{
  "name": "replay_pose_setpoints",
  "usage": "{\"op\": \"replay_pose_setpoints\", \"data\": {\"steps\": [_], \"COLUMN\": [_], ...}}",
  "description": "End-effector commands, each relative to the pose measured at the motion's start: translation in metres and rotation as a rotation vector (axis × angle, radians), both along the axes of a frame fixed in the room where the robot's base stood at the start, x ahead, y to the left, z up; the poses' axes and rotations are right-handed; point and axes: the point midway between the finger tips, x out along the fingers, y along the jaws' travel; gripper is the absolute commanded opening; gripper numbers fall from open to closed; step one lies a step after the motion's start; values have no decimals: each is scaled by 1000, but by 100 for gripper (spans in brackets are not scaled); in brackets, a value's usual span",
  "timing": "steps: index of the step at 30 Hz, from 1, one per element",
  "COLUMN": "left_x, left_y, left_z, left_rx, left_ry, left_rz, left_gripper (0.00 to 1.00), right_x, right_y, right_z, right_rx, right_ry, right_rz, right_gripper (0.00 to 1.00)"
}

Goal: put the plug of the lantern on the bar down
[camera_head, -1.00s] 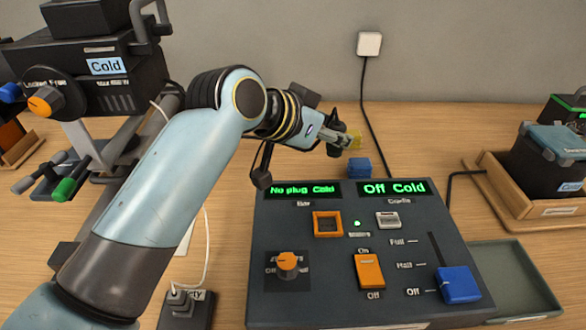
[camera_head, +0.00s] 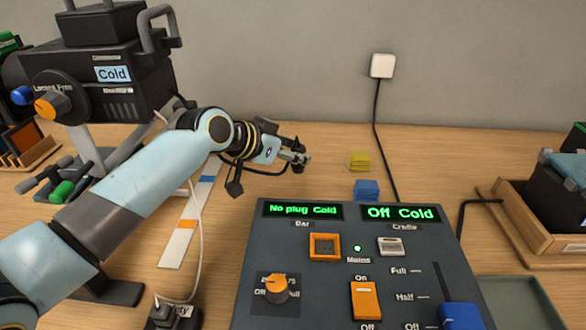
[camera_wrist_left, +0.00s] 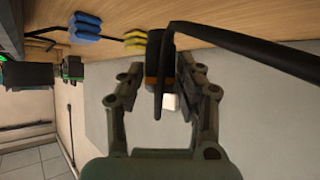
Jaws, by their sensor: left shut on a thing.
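The lantern on the bar (camera_head: 110,85) is the dark housing at the upper left, with a "Cold" label and an orange knob. My left gripper (camera_head: 300,158) is above the table behind the console, left of the yellow block. In the left wrist view, my left gripper (camera_wrist_left: 160,85) is shut on a dark plug (camera_wrist_left: 160,62) with an orange band. A thick black cable shows beside it. The plug's far end is partly hidden by the cable and fingers. The console (camera_head: 330,280) reads "No plug Cold" for the bar. My right gripper is not in view.
A yellow block (camera_head: 360,161) and a blue block (camera_head: 366,190) stand behind the console. A white wall box (camera_head: 382,66) has a black cable running down. A socket block (camera_head: 172,315) with a white cable is at lower left. A wooden tray (camera_head: 540,240) is at right.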

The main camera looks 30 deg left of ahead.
Motion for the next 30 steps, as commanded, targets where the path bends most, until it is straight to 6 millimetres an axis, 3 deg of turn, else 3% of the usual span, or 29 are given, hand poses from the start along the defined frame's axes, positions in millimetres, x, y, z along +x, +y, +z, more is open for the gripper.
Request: {"op": "replay_pose_setpoints", "data": {"steps": [9,24,25,30], "left_x": [0,0,0,0], "left_y": [1,1,1,1], "left_z": [-39,-48,-47,-47], "left_rx": [-1,1,1,1], "left_ry": [1,1,1,1], "left_rz": [2,1,1,1], "left_gripper": [0,0,38,57], "right_x": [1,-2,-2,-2], "right_y": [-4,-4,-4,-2], "right_z": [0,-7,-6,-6], "right_rx": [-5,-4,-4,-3], "right_ry": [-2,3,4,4], "right_rz": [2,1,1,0], "right_gripper": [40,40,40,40]}}
